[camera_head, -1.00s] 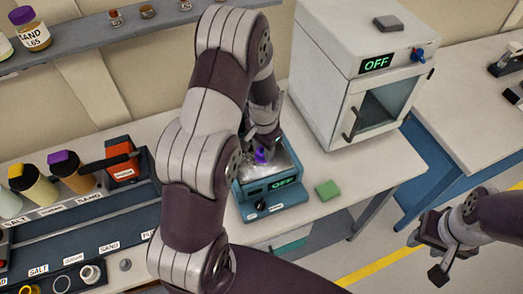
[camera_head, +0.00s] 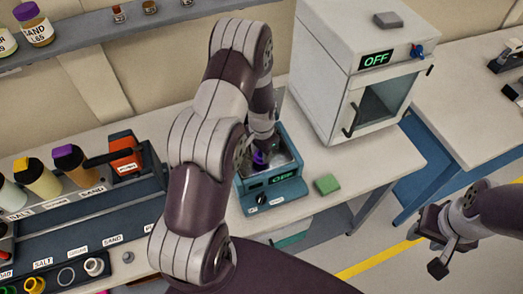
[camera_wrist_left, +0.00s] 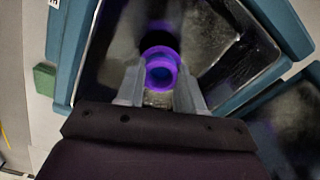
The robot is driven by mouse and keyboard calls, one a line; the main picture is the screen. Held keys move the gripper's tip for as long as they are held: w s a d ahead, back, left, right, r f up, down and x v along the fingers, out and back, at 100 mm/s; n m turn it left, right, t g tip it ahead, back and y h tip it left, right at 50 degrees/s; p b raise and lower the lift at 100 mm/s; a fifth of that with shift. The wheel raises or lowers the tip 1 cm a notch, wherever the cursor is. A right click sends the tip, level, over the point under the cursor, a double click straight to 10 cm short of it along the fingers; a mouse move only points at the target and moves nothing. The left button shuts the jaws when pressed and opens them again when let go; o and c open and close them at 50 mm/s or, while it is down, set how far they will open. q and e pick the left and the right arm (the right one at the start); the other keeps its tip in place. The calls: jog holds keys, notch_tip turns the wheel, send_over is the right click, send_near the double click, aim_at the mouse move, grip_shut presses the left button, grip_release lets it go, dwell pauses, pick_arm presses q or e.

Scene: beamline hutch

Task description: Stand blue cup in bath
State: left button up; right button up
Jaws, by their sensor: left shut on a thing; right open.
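The blue cup (camera_head: 260,158), blue-violet with a bright violet rim, is inside the basin of the bath. The left wrist view shows its round mouth (camera_wrist_left: 160,70) between the fingers. My left gripper (camera_wrist_left: 160,92) is shut on the cup, and its wrist (camera_head: 263,135) hides part of it in the head view. I cannot tell whether the cup touches the basin floor. The bath (camera_head: 278,197) is a teal box with a shiny metal basin and a green-lit display reading OFF. My right gripper (camera_head: 436,246) is open and empty, off to the right over the floor.
A green block (camera_head: 327,184) lies on the bench just right of the bath. A white oven (camera_head: 340,70) reading OFF stands behind it to the right. A dark rack (camera_head: 90,215) with labelled bottles is at the left. A wall shelf (camera_head: 95,32) runs above.

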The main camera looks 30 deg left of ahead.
pick_arm(q)
jog(key=shift+f, duration=0.15)
jog(key=o, duration=1)
jog(key=shift+o, duration=0.2)
jog(key=shift+r+p, duration=0.35)
jog(key=shift+r, duration=0.15)
notch_tip(320, 180, up, 12)
jog(key=b, duration=0.3)
jog(key=s+d+r+n, duration=0.1)
jog(key=s+d+r, duration=0.1)
jog(key=s+d, duration=0.2)
jog(key=s+d+r+n+t, duration=0.1)
jog(key=s+d, duration=0.3)
jog(key=s, duration=0.5)
jog(key=shift+s+r+n, duration=0.4)
jog(key=shift+r+n, duration=0.25)
jog(key=shift+n, duration=0.05)
